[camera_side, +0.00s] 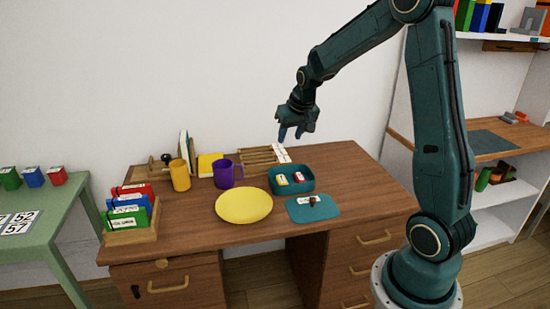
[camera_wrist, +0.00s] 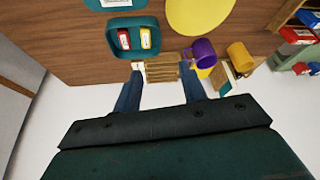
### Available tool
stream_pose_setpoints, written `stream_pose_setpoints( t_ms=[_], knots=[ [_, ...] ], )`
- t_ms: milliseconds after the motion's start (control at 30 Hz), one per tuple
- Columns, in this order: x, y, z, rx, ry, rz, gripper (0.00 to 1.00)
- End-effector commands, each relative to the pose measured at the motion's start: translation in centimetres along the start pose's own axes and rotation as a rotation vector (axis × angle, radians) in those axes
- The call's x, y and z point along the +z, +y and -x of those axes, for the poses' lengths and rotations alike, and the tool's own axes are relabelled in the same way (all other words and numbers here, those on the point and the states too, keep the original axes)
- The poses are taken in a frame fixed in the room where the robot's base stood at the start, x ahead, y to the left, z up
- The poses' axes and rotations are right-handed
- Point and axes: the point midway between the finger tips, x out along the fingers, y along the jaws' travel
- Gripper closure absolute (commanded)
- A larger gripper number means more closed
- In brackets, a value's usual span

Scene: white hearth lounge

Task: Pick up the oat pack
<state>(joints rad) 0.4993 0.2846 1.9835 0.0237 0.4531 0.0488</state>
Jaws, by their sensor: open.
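The labels are too small to read, so I cannot tell which is the oat pack. My gripper (camera_side: 291,134) is open and empty, pointing down, high above the back of the desk. In the wrist view its fingers (camera_wrist: 162,88) are spread apart, with the slatted rack between them.
A yellow plate (camera_side: 243,205), purple mug (camera_side: 228,174), orange mug (camera_side: 180,174) and slatted wooden rack (camera_side: 258,160) surround the tray. A wooden holder (camera_side: 131,235) with coloured boxes stands at left. The desk's right side is clear.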

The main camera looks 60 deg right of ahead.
Motion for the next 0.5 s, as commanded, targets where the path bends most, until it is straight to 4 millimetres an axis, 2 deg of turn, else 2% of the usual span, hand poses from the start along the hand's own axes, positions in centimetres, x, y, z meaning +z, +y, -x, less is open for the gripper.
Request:
stream_pose_setpoints(
  t_ms=[33,300,500],
  knots=[
    [-0.4,1.0,-1.6,0.010,-0.008,-0.022,0.58],
    [-1.6,6.1,-8.9,0.055,-0.022,-0.120,0.58],
    [-1.5,9.4,-13.2,0.081,-0.027,-0.178,0.58]
  ],
)
